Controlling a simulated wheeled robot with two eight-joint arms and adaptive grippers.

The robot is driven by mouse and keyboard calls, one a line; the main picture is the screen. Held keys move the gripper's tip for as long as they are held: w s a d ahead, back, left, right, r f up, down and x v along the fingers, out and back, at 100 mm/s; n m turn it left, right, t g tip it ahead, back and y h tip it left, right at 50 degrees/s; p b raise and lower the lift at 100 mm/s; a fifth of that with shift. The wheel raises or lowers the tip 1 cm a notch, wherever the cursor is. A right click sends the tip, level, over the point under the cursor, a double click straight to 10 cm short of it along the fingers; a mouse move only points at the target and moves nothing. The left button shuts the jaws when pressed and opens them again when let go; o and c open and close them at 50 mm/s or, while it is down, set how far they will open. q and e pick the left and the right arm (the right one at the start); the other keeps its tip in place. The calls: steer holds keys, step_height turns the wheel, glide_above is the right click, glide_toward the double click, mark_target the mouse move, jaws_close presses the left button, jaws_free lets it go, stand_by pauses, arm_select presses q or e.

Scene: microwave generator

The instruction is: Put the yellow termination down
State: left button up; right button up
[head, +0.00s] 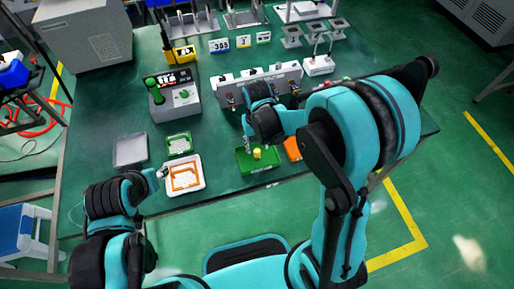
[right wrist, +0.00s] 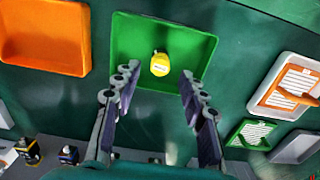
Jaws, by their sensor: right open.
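The yellow termination (right wrist: 160,64) stands in the green tray (right wrist: 122,45), with bare tray floor around it. In the head view the termination (head: 257,154) shows in the green tray (head: 244,163) at the front of the table. My right gripper (right wrist: 155,75) is open, its two fingers spread to either side of the termination with a gap on both sides. In the head view the right gripper (head: 250,142) is above the tray, partly hidden by its own arm. My left gripper (head: 162,172) is beside the white tray at the left; its fingers are too small to judge.
An orange tray (right wrist: 45,35) lies beside the green one. A white tray with an orange frame (head: 198,181), a small green tray (head: 180,134) and a grey tray (head: 131,163) lie to the left. A grey control box (head: 183,97) and a long grey device (head: 290,74) stand behind.

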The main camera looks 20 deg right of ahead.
mark_target(257, 151)
steer(key=s+d+r+t, duration=0.1)
steer(key=s+r+t, duration=0.1)
steer(key=r, duration=0.3)
steer(key=s+d+r+t+p, duration=0.1)
steer(key=s+d+r+t, duration=0.1)
steer(key=s+r, duration=0.3)
steer(key=s+d+r+t+p, duration=0.1)
steer(key=s+r+t, duration=0.2)
steer(key=r, duration=0.4)
steer(key=shift+s+d, duration=0.15)
steer(key=shift+d, duration=0.2)
steer(key=shift+r, duration=0.1)
steer(key=shift+f+b, duration=0.5)
steer(key=shift+b, duration=0.05)
